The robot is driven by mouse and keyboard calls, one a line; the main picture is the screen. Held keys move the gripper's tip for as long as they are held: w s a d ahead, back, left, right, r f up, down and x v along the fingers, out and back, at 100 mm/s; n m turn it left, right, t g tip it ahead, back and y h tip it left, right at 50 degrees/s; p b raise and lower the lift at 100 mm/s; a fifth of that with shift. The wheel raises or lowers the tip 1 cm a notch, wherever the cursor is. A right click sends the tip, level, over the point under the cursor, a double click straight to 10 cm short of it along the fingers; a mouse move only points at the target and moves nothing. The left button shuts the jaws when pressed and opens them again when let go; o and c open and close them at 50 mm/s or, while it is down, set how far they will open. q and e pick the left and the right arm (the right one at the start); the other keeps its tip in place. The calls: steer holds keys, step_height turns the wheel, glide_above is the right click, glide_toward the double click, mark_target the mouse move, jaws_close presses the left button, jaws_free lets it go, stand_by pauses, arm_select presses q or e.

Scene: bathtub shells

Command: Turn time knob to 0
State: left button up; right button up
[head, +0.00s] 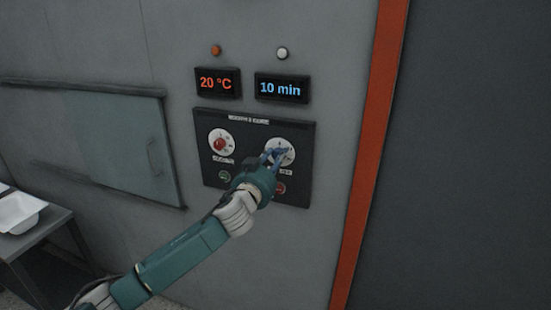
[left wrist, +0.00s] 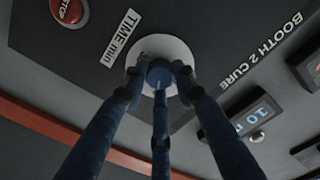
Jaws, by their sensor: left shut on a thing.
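The time knob (left wrist: 159,73) is blue on a round white dial (left wrist: 170,48), beside a "TIME min" label in the left wrist view. In the head view the white time dial (head: 286,144) is at the right of the black control panel (head: 250,133), partly covered by my fingers. My left gripper (head: 273,155) is shut on the time knob; its dark blue fingers close around it in the left wrist view (left wrist: 160,85). The time display (head: 281,89) above reads "10 min". The knob's pointer is hidden. My right gripper is not in view.
A red knob (head: 219,144) on a white dial is left of the time dial, under a "20 °C" display (head: 217,83). A green button (head: 224,176) and a red stop button (left wrist: 68,10) are lower on the panel. An orange post (head: 380,120) stands at right.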

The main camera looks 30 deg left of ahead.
arm_select(q)
steer(key=shift+r, duration=0.3)
stand_by(0.5)
